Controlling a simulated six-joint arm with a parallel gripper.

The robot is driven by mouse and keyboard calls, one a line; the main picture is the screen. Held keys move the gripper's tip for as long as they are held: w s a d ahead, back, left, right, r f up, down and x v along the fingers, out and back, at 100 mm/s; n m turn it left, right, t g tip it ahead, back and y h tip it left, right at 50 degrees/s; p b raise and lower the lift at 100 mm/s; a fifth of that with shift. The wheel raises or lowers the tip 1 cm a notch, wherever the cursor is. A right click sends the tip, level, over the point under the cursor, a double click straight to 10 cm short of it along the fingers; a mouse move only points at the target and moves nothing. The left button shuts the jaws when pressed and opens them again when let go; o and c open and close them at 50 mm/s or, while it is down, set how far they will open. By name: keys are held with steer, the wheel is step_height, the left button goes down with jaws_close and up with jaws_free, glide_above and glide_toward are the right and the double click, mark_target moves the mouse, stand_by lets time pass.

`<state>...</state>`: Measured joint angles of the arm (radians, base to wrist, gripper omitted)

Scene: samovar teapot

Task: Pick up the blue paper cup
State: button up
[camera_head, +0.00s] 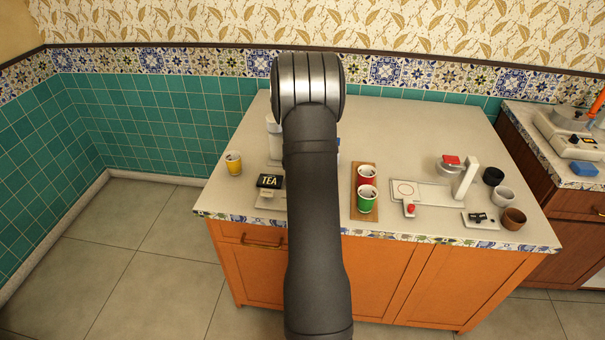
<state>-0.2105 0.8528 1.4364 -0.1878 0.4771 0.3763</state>
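No whole blue paper cup shows. A thin sliver of blue (338,150) shows at the right edge of my arm, above the counter; I cannot tell whether it is the blue cup, as my arm covers the rest. My arm rises up the middle of the view and ends in a silver joint. My gripper is not in view, so its opening and contents cannot be seen.
A yellow cup (234,163) stands at the counter's left. A red cup (366,174) and a green cup (367,200) stand on a wooden board (357,213). A TEA sign (269,181) stands left of my arm. The back right of the counter (430,125) is clear.

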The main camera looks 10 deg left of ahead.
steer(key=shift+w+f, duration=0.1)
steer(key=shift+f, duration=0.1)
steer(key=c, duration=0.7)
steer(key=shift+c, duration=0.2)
